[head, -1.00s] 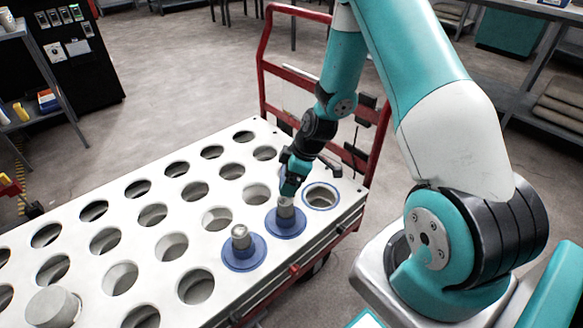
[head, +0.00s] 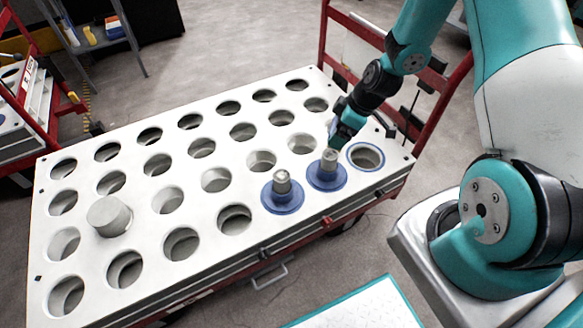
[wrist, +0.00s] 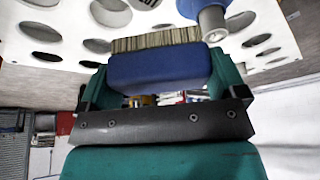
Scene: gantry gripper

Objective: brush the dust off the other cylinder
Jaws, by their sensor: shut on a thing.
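Two metal cylinders stand upright in blue collars at the near right corner of a white plate with round holes. The left cylinder (head: 283,181) is clear of my arm. The right cylinder (head: 329,158) stands just below and left of my gripper (head: 342,135). In the wrist view my gripper (wrist: 158,88) is shut on a brush (wrist: 158,69) with a blue block and pale bristles. The bristles point toward the plate. One blue-collared cylinder (wrist: 212,22) shows just right of the brush. I cannot tell whether bristles and cylinder touch, nor see dust clearly.
The plate (head: 165,228) lies on a red cart and has rows of mostly empty holes. A plain grey cylinder (head: 109,216) stands out of a hole at left. A blue-ringed empty hole (head: 366,157) is at the right corner. The cart's red handle frame (head: 434,85) rises behind my gripper.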

